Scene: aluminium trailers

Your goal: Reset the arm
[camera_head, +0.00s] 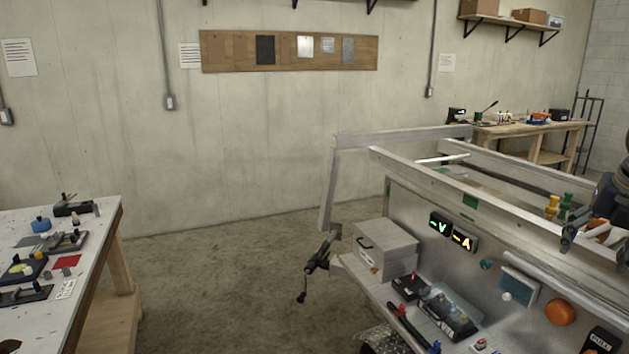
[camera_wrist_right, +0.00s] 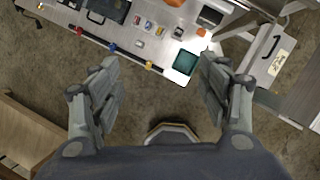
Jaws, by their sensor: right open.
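My right gripper (camera_head: 594,243) is at the right edge of the head view, above the aluminium trailer (camera_head: 352,138). Part of its arm is cut off by the frame edge. In the right wrist view the two fingers of the right gripper (camera_wrist_right: 158,62) stand wide apart with nothing between their tips. Below them lies a white work surface (camera_wrist_right: 150,57) with small parts on it, and bare floor. My left gripper is not in the frames.
The trailer side carries a lit meter (camera_head: 439,225), a grey box (camera_head: 387,249), a clear bin (camera_head: 449,311) and an orange lamp (camera_head: 560,311). A crank jack (camera_head: 318,262) sticks out at its corner. A white table (camera_head: 100,228) with tools stands left. Floor between is clear.

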